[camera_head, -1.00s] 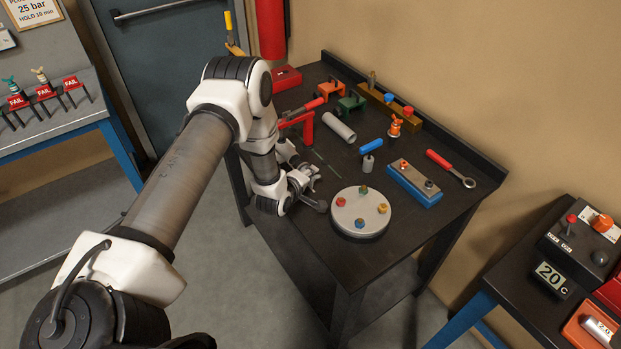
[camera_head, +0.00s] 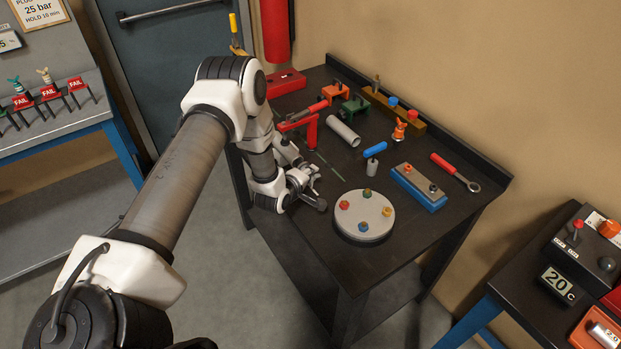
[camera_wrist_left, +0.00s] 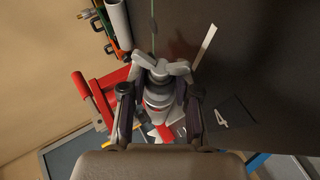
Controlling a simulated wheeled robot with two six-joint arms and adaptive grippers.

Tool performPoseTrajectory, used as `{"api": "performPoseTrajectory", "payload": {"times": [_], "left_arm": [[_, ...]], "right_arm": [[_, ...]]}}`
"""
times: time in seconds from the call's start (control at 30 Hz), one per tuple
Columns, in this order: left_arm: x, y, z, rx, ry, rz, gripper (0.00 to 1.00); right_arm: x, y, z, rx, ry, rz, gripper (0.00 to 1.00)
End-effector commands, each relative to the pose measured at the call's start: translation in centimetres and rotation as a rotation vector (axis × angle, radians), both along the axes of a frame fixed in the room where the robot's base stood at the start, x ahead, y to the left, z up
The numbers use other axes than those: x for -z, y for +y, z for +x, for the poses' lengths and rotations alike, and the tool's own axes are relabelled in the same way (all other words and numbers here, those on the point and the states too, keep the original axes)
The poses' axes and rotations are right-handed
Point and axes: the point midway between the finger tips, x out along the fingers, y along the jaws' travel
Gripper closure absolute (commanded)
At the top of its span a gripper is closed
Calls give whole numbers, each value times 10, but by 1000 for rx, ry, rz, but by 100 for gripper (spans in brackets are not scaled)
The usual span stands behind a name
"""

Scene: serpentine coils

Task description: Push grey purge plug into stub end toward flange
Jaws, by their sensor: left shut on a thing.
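My left gripper (camera_head: 306,183) is low over the left front part of the dark bench, just left of the round grey plate. I cannot make out the stub end or the flange for sure. My right gripper is out of view.
The round grey plate (camera_head: 364,229) with several coloured bolts lies right of the gripper. The front right of the bench is clear.

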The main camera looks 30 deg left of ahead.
Motion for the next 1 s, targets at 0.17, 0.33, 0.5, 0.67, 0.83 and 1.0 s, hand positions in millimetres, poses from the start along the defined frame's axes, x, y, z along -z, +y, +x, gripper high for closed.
{"api": "performPoseTrajectory", "payload": {"times": [0.17,0.33,0.5,0.67,0.83,1.0], "left_arm": [[-1,8,3,-1,-2,1,100],[-2,11,4,0,-1,1,100],[-2,11,4,1,-1,1,100],[-1,13,4,-1,-1,0,100],[0,19,7,-2,-1,0,100],[0,23,9,0,-2,1,100]], "right_arm": [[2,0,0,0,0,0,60],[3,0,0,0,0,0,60],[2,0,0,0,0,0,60],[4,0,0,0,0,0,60],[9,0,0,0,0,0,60],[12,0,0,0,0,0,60]]}}
